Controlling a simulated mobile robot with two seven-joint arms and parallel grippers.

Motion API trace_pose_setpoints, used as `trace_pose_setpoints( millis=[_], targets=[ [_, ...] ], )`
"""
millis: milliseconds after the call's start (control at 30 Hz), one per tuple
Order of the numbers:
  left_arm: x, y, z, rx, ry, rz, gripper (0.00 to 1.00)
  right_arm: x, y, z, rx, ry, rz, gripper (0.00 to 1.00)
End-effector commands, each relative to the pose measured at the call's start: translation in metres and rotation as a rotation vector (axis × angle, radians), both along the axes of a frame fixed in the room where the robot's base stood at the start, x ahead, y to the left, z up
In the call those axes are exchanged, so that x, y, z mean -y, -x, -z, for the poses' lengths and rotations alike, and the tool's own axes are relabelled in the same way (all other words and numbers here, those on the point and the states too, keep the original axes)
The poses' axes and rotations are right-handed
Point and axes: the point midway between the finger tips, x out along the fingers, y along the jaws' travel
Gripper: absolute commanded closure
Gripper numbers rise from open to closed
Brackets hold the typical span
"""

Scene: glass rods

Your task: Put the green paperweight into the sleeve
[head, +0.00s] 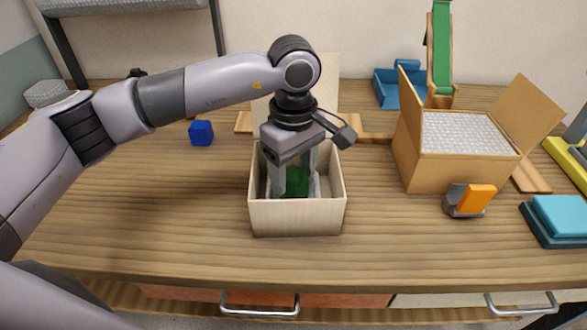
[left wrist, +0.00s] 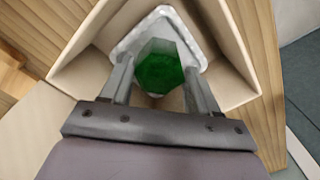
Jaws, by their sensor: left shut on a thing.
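The green paperweight (left wrist: 160,66) is a dark green faceted block. In the head view it shows low between the fingers (head: 297,182). My left gripper (left wrist: 158,82) points down inside the box and is shut on the paperweight, one finger on each side. The light sleeve (left wrist: 187,32), white and grey with a raised rim, sits inside the box around and below the paperweight. Its pale edge also shows in the head view (head: 316,186). I cannot tell how deep the paperweight sits in it. My right gripper is not in view.
The pale open box (head: 297,218) stands near the table's front, its walls close around my gripper. A blue cube (head: 201,133) lies to the left. A carton with bubble wrap (head: 466,134), an orange and grey tool (head: 470,199) and teal cloths (head: 558,217) are to the right.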

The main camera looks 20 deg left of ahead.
Motion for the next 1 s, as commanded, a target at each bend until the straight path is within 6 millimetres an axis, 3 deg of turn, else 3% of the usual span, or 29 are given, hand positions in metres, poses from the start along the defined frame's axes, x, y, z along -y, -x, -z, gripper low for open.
trace_pose_setpoints(
  millis=[500, 533, 600, 1000],
  targets=[
    [0.0, -0.0006, 0.0114, 0.003, 0.002, 0.0, 0.88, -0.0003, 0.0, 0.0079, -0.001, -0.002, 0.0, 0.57],
    [0.0, -0.0004, 0.0116, 0.003, 0.002, 0.0, 0.36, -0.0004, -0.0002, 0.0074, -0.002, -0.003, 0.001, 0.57],
    [0.0, -0.0003, 0.0103, 0.002, 0.001, 0.0, 0.14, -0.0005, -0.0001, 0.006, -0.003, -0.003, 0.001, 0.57],
    [0.0, -0.0003, 0.0052, 0.002, 0.001, 0.0, 0.14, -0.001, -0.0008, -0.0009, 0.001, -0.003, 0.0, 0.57]
  ],
)
